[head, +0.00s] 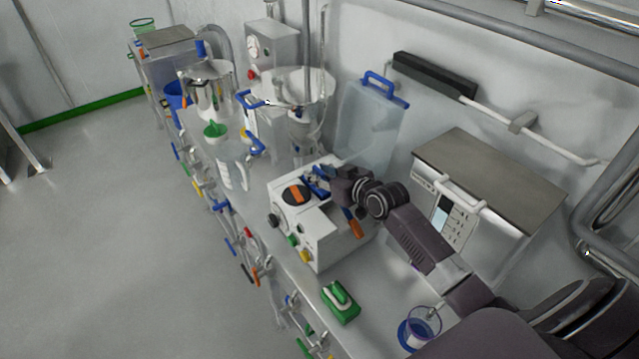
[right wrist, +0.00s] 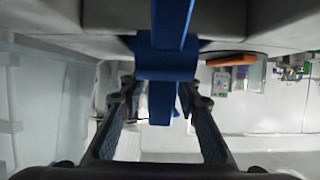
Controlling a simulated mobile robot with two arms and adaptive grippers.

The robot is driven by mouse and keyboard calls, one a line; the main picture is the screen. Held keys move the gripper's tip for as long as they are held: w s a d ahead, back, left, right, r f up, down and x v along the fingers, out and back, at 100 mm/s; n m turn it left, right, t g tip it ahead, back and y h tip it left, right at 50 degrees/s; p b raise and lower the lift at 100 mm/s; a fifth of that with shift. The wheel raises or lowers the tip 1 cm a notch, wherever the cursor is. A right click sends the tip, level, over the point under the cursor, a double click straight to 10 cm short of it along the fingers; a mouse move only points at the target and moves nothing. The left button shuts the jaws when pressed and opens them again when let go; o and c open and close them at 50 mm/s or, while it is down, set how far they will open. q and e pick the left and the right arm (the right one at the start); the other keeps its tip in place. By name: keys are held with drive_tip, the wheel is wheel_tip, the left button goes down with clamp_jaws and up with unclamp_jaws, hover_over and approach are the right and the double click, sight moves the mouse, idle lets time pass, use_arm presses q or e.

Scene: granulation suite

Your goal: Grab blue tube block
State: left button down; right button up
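The blue tube block (head: 318,184) sits on top of the white bench machine (head: 325,240) in the head view, partly hidden by my right gripper (head: 330,182). In the right wrist view the blue tube block (right wrist: 167,60) is straight ahead, a rounded blue body with a bar running up and a narrower blue part hanging between the fingers. My right gripper (right wrist: 160,98) is open, with one finger on each side of that part. Gaps show beside it, and I cannot tell whether the fingertips touch the block. My left gripper is not in view.
The machine also has a black dial with an orange handle (head: 296,194). A green block (head: 340,302) and a purple-blue cup (head: 420,325) stand at the bench front. A clear blue-handled container (head: 370,120) and a control box (head: 490,175) stand behind.

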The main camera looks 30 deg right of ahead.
clamp_jaws()
drive_tip(key=shift+r, duration=0.15)
idle(0.4)
